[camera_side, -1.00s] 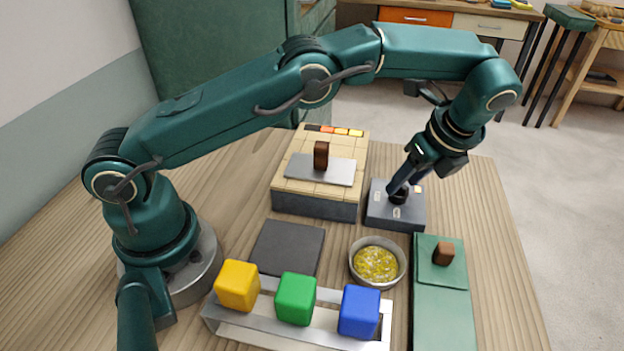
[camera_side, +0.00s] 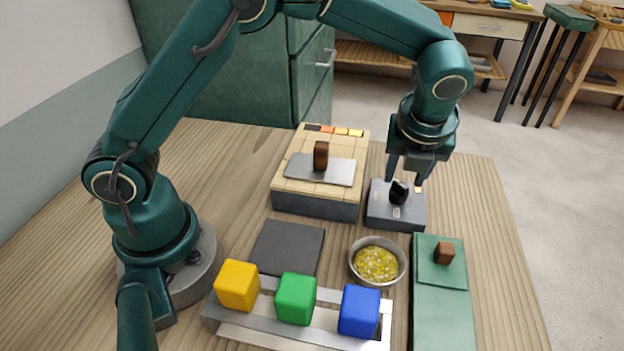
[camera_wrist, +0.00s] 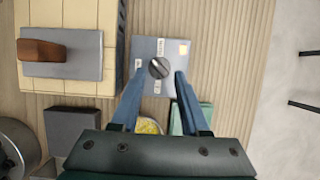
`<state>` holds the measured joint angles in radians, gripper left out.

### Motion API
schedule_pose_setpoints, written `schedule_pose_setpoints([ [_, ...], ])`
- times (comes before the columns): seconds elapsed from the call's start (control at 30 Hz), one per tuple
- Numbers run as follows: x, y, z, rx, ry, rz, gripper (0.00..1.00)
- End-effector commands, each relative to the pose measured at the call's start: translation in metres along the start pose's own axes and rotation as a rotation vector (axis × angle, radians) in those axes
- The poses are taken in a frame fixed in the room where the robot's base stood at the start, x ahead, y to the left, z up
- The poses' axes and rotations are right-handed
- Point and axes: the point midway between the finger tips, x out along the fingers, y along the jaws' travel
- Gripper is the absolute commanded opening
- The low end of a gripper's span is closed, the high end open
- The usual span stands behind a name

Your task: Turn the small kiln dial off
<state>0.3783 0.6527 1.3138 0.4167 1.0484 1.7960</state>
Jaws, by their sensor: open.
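The small kiln dial (camera_side: 399,192) is a black knob on a grey control box (camera_side: 381,215) right of the kiln. In the wrist view the dial (camera_wrist: 159,68) shows as a round dark knob with a slanted grip bar, among small white labels too small to read. A small lamp (camera_side: 418,189) on the box glows orange; it looks pale in the wrist view (camera_wrist: 183,49). My gripper (camera_side: 406,182) points down just above the box.
The tan brick kiln (camera_side: 290,187) stands left of the box, its grey lid (camera_side: 337,173) with brown handle on top. In front are a dark slab (camera_side: 288,248), a bowl of yellow bits (camera_side: 377,264), a rack with yellow, green and blue blocks (camera_side: 259,325), and a green board (camera_side: 440,310).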

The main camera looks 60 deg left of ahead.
Motion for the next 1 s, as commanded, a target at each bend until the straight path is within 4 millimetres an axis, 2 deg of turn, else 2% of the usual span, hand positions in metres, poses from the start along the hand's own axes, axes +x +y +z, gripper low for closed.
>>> schedule_pose_setpoints([
  [0.13, -0.030, -0.001, 0.000, -0.003, -0.002, -0.004, 0.45],
  [0.27, -0.046, 0.004, 0.019, -0.055, -0.022, -0.034, 0.45],
  [0.4, -0.065, 0.016, 0.034, -0.108, -0.035, -0.063, 0.45],
  [0.6, -0.086, 0.037, 0.044, -0.215, -0.033, -0.098, 0.45],
  [1.0, -0.119, 0.082, 0.046, -0.541, -0.004, -0.165, 0.45],
])
